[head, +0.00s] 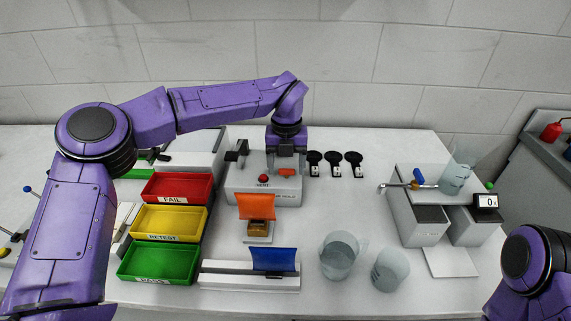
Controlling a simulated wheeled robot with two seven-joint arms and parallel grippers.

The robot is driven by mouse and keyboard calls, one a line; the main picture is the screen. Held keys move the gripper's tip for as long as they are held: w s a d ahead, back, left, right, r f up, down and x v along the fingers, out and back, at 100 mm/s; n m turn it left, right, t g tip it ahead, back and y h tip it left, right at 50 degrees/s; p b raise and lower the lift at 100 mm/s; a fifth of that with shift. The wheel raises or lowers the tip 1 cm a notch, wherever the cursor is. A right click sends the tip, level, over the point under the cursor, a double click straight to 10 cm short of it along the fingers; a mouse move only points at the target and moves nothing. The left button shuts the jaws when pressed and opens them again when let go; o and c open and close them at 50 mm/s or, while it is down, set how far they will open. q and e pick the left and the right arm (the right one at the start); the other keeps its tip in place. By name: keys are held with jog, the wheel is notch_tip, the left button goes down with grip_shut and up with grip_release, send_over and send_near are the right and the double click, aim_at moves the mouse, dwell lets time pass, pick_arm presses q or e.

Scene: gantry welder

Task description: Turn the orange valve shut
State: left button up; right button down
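A small orange piece (287,172), which looks like the valve handle, sits at the back of the light grey box (262,199), right of a red button (263,178). My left gripper (286,168) points down right at it, with its fingers apart to the left and right of the orange piece. The gripper partly hides the piece, and I cannot tell if they touch. My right arm shows at the lower right edge; its gripper is out of view.
Red, yellow and green trays (163,223) stand left. An orange flap (257,206) and a blue flap (274,260) stand in front. Several black round-headed items (334,163) are right of my gripper. Two clear beakers (340,256) stand front right. A blue-handled tap (417,179) is farther right.

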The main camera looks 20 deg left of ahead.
aim_at(286, 169)
pick_arm(q)
notch_tip(286, 169, up, 10)
jog(key=shift+r+b, duration=0.25)
jog(key=shift+b, duration=0.1)
dwell(0.4)
